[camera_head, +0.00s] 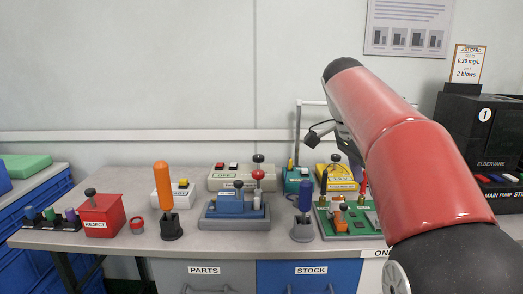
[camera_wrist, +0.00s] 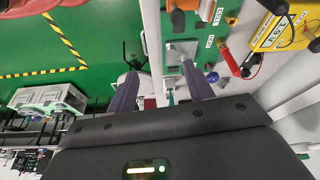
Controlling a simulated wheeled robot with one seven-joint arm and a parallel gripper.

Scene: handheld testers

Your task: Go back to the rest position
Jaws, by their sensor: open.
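My gripper (camera_wrist: 160,88) shows in the wrist view with its two purple-grey fingers spread apart and nothing between them. In the head view my red arm reaches up across the right side, and the gripper is mostly hidden behind it. The grey bench (camera_head: 130,243) stands below. The wrist view looks past the fingers at a green floor (camera_wrist: 100,25) and part of the bench's equipment, at a tilted angle. No contact between the fingers and any thing shows.
On the bench are a red REJECT box (camera_head: 102,215), an orange tester (camera_head: 164,188) upright in a stand, a blue fixture (camera_head: 235,212), a blue tester (camera_head: 305,196) in a stand, and a green board (camera_head: 347,223). A black machine (camera_head: 480,125) stands right. Bare bench shows at front left.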

